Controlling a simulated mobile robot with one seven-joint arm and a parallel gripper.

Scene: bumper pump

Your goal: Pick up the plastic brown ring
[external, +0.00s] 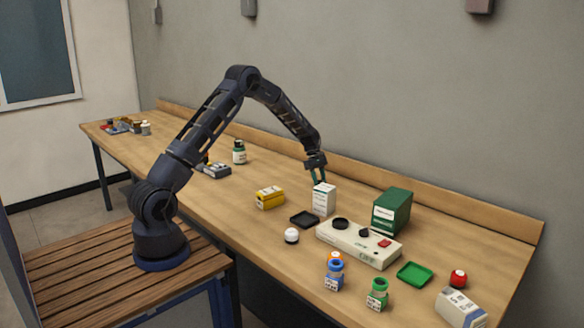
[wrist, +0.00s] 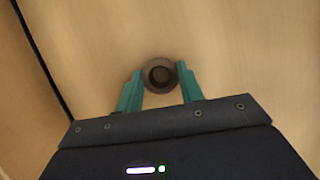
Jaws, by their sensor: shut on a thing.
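The brown ring (wrist: 159,62) shows in the wrist view as a small round grey-brown piece with a dark middle. My gripper (wrist: 160,70) has its two teal fingertips against the ring's left and right sides and is shut on it. In the external view my gripper (external: 319,180) points down at the white box (external: 324,201), close to its top or just behind it. The ring cannot be made out in the external view; whether it touches the table is unclear.
A black tray (external: 305,220), a cream device (external: 359,243) with a red button and a green box (external: 392,211) stand near my gripper. A yellow box (external: 269,197) is to the left. Several bottles and a green tray (external: 414,273) are nearer the front.

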